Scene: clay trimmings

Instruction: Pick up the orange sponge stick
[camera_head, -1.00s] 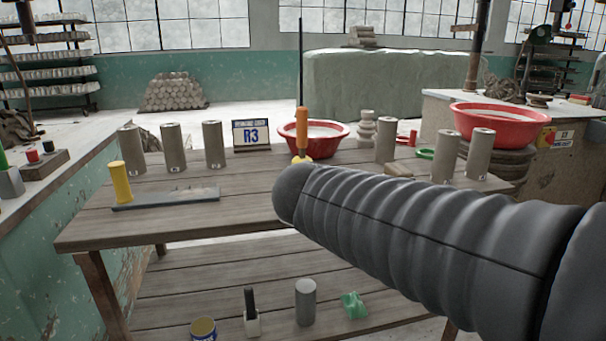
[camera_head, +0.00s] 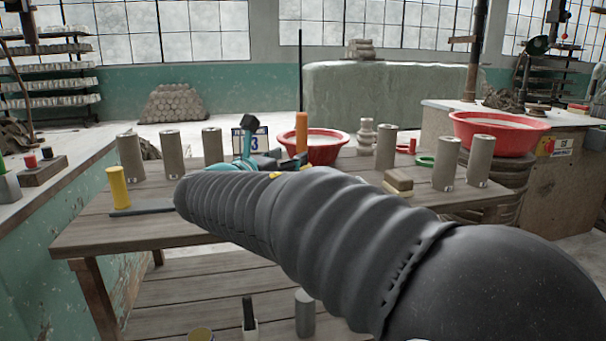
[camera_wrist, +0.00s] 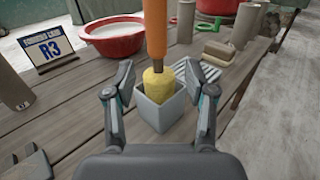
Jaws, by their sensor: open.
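The orange sponge stick (camera_head: 301,132) stands upright in the head view, with a long thin dark rod above its orange handle. In the wrist view its orange handle (camera_wrist: 156,28) rises from a yellow sponge end (camera_wrist: 159,84), which sits in a small grey square pot (camera_wrist: 154,113). My gripper (camera_wrist: 160,82) is open in the wrist view, with one finger on each side of the stick and gaps on both sides. In the head view my arm hides the pot and most of the gripper.
A red basin (camera_wrist: 112,38) and the R3 card (camera_wrist: 49,48) stand behind the pot on the wooden table (camera_head: 90,235). Several grey cylinders, one of them here (camera_head: 130,157), stand along the back. A yellow cylinder (camera_head: 118,188) stands at the left, and a brown block (camera_head: 398,180) lies right.

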